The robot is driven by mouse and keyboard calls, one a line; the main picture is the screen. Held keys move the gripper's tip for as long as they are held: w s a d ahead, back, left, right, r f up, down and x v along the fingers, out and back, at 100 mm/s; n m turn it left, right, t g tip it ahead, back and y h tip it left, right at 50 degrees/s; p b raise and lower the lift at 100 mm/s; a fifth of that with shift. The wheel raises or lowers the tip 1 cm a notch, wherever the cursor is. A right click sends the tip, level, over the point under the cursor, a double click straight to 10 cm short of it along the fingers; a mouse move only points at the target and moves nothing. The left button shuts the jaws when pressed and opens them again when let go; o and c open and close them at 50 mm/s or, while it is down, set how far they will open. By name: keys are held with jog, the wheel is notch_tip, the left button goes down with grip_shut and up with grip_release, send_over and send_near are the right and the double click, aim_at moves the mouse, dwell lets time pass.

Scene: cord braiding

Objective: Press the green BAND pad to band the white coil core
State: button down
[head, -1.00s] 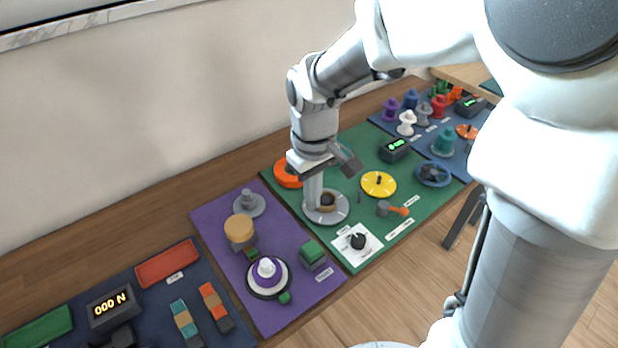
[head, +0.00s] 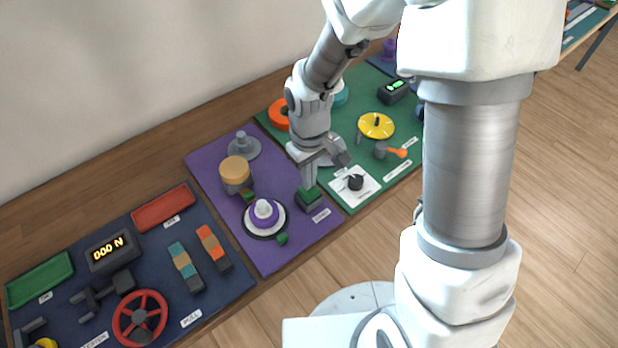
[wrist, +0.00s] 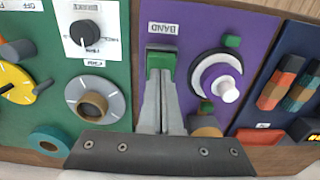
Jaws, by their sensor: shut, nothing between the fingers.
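The green BAND pad (head: 309,205) sits on a dark block near the right edge of the purple mat; its BAND label shows in the wrist view (wrist: 163,28). My gripper (head: 308,186) points down at the pad, its fingers shut and empty. In the wrist view the fingertips (wrist: 160,72) overlap the green pad (wrist: 161,60); I cannot tell whether they touch it. The white coil core (head: 263,207), with a purple ring around it, stands upright on a white and black round base left of the pad. The core also shows in the wrist view (wrist: 229,91).
A tan-topped cylinder (head: 236,171) and a grey spindle (head: 242,145) stand behind the core. A small green block (head: 281,239) sits at the base's front edge. The green mat to the right holds a white dial plate (head: 355,186) and a yellow disc (head: 376,125).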

jog(key=shift+f, duration=0.4)
notch_tip(320, 180, down, 2)
jog(key=shift+f+b, duration=0.1)
jog(key=shift+b, duration=0.75)
jog(key=shift+r+p, duration=0.5)
jog(key=shift+r, duration=0.1)
notch_tip(320, 180, up, 13)
jog(key=p, duration=0.3)
jog(key=shift+r+p, duration=0.15)
jog(key=shift+p, duration=0.2)
